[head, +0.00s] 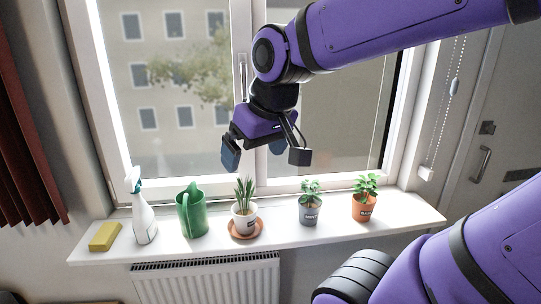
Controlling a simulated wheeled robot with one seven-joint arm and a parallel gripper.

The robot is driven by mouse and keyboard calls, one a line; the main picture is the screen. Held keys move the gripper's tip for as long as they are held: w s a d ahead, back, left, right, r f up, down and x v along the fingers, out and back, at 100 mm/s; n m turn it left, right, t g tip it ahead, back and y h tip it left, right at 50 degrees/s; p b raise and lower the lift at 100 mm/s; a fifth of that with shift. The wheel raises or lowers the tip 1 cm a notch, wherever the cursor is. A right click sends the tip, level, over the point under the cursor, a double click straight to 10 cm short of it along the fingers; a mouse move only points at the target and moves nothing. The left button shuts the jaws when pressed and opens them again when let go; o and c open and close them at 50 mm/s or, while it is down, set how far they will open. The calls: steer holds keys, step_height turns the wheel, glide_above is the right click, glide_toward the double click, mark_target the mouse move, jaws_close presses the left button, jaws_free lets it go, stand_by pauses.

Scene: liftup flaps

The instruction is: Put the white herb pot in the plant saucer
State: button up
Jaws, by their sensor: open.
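The white herb pot (241,223) has spiky green leaves and a small dark label. It stands upright on the sill at the centre. The orange-brown plant saucer (259,231) shows around its base, and the pot appears to stand in it. The exact seating of its bottom is too small to tell. My gripper (265,156) is open and empty, with its fingers pointing down. In the picture it is above the pot and clear of its leaves, in front of the window.
On the white windowsill (150,249) stand a yellow sponge (104,237), a spray bottle (143,219) and a green watering can (191,213) to the left. A grey pot (310,211) and an orange pot (364,208), both planted, stand right. A radiator (205,283) is below.

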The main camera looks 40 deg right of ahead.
steer(key=s, duration=0.3)
steer(key=s+a+r, duration=0.1)
steer(key=s, duration=0.1)
steer(key=shift+s, duration=0.15)
